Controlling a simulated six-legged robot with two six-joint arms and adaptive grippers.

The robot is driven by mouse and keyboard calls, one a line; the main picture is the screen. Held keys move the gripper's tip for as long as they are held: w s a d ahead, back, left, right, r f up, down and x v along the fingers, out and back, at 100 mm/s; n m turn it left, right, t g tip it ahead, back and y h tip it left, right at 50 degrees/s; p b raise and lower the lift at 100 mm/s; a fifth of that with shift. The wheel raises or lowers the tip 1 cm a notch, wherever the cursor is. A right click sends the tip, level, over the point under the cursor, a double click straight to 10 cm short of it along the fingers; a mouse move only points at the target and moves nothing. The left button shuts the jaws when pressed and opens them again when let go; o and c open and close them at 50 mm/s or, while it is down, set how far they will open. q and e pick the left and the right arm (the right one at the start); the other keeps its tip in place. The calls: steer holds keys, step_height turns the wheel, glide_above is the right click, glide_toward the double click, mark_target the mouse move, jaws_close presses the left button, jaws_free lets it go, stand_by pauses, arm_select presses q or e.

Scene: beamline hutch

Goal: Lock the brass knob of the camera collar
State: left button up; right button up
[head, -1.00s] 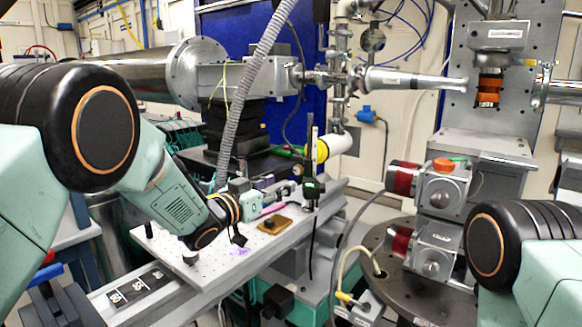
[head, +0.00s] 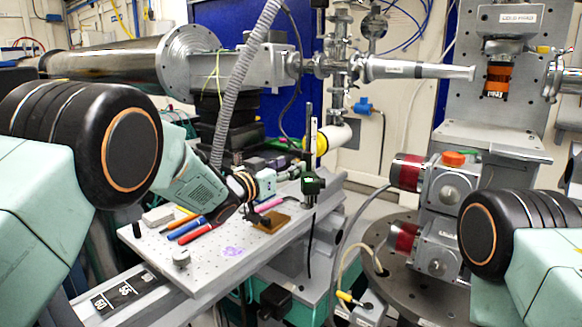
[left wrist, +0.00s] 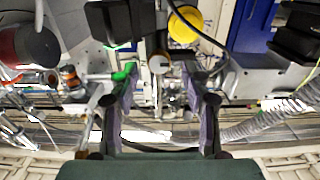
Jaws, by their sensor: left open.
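A dark collar (head: 313,186) with green on it sits on an upright post (head: 312,135) beside the white perforated plate. Its knob is too small to make out in the head view. My left gripper (head: 258,190) is left of the collar, apart from it, and partly hidden behind its own wrist. In the left wrist view my left gripper (left wrist: 160,92) is open, its two fingers apart with nothing gripped. A small round brass-coloured knob (left wrist: 159,64) shows just beyond the gap between the fingertips. My right gripper is out of view.
Blue, red and orange pens lie on the white perforated plate (head: 215,255), with a brown block (head: 271,223) near its right edge. A grey corrugated hose (head: 240,85) hangs close by my left wrist. A yellow-ended white pipe (head: 335,137) is behind the post.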

arm_select(q)
steer(key=shift+x, duration=1)
jaws_close()
